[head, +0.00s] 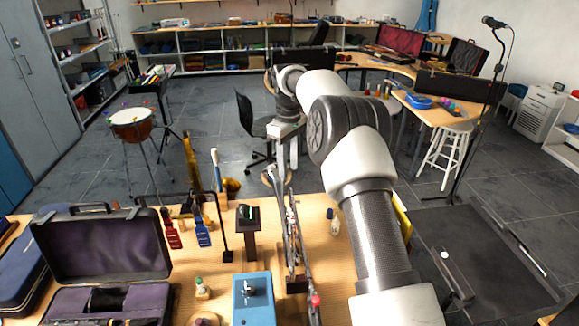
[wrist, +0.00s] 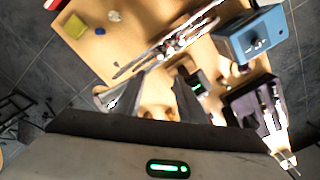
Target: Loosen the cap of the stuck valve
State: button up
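A silver trumpet (head: 291,235) stands nearly edge-on above the wooden table in the head view. In the wrist view the trumpet (wrist: 172,43) runs diagonally, with its valve cluster near the middle; which valve is stuck, and its cap, I cannot make out. My gripper (wrist: 170,86) shows two dark fingers with a gap and table wood between them; it looks open and empty. The fingers appear apart from the valves, over the table near the bell side. In the head view my arm hides part of the scene and the fingertips are unclear.
A blue box (head: 253,299) and a black stand (head: 249,230) are on the table near the trumpet. An open purple-lined case (head: 101,246) lies at the left. Small bottles and a yellow block (wrist: 76,25) sit around the table.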

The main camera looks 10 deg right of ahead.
aim_at(289, 210)
notch_tip(289, 210, down, 18)
jog(key=m, duration=0.4)
jog(key=m+b, duration=0.1)
jog(key=m, duration=0.3)
jog(key=m+b, duration=0.1)
jog(key=m, duration=0.3)
jog(key=shift+s+r, duration=0.1)
jog(key=shift+r, duration=0.15)
grip_shut()
